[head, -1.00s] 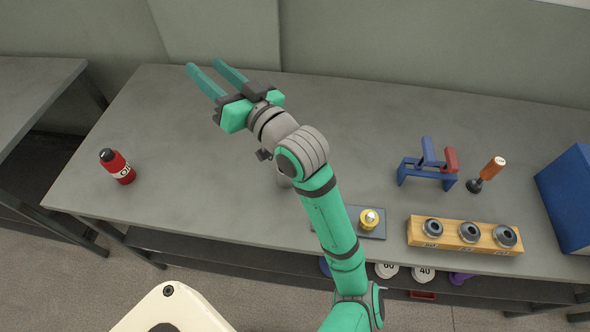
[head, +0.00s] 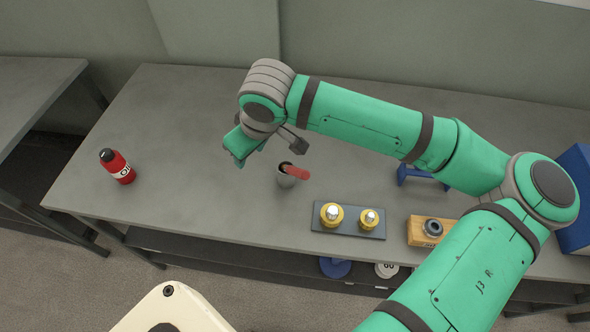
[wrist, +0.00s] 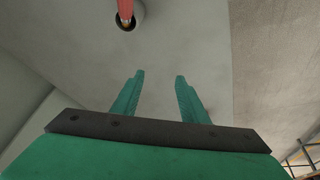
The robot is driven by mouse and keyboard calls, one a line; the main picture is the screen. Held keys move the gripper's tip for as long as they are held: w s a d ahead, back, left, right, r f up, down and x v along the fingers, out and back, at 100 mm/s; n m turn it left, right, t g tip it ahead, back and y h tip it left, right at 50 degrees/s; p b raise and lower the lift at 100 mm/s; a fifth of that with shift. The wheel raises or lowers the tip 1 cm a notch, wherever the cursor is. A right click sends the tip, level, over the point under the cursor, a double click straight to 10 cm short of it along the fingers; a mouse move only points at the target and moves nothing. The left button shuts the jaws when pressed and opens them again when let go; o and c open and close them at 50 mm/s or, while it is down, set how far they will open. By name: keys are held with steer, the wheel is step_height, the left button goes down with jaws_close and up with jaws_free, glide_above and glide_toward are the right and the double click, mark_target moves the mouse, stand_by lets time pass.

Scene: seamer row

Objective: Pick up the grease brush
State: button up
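A red handle (head: 297,172), which looks like the grease brush, leans out of a grey cup (head: 284,180) on the bench. In the wrist view the red handle (wrist: 125,8) enters the dark mouth of the cup (wrist: 138,16) at the top edge; a yellowish band shows below the red. The brush's lower end is hidden in the cup. My gripper (wrist: 159,75) is open, with nothing between its fingers, and apart from the handle. In the head view my gripper is left of and behind the cup, its fingers mostly hidden.
A dark plate (head: 347,222) with two yellow-and-silver pieces lies right of the cup. My arm partly covers a wooden block (head: 418,232) and a blue stand (head: 416,172). The bench between bottle and cup is clear.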

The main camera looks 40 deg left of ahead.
mark_target(300, 171)
steer(key=w+d+h, duration=0.1)
steer(key=d, duration=0.2)
steer(key=w+d+t+h, duration=0.1)
steer(key=w+d+h, duration=0.1)
steer(key=d, duration=0.1)
steer(key=w+d+m+h, duration=0.1)
steer(key=d, duration=0.2)
steer(key=shift+w+d+f+t, duration=0.15)
steer(key=shift+w+d+t, duration=0.15)
steer(key=shift+w+d+f+h, duration=0.15)
steer(key=shift+d+f+h, duration=0.05)
steer(key=shift+h, duration=0.1)
steer(key=shift+w+f, duration=0.4)
steer(key=shift+f, duration=1.25)
steer(key=shift+w+f, duration=0.4)
steer(key=shift+f, duration=1.3)
steer(key=shift+w+f, duration=0.4)
steer(key=shift+f, duration=1.25)
jaws_close()
